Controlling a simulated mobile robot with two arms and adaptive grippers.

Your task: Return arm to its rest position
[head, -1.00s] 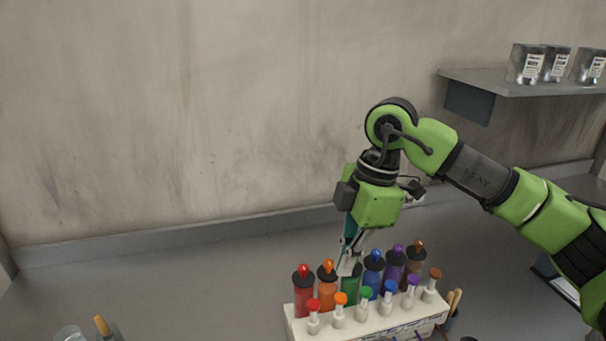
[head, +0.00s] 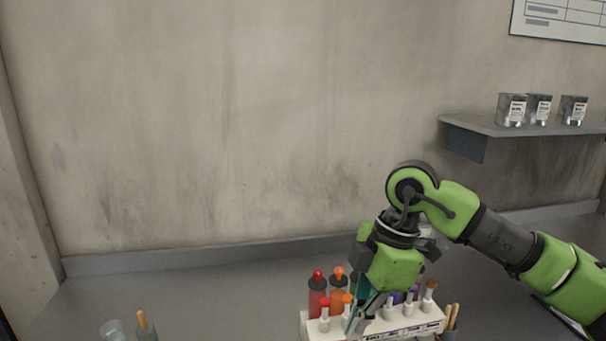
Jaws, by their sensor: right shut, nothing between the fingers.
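My right arm, green and black, comes in from the right in the head view. Its gripper (head: 362,318) points down and is shut with nothing in it. The gripper is in front of the white rack (head: 427,323) of bottles and hides its middle. A red bottle (head: 317,297) and an orange bottle (head: 339,296) stand in the rack's back row to the left of the gripper. The green and blue bottles are mostly hidden. My left gripper does not show.
A clear glass (head: 113,330) and a wooden-handled tool (head: 146,325) are at the lower left. Wooden handles (head: 451,317) stand right of the rack.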

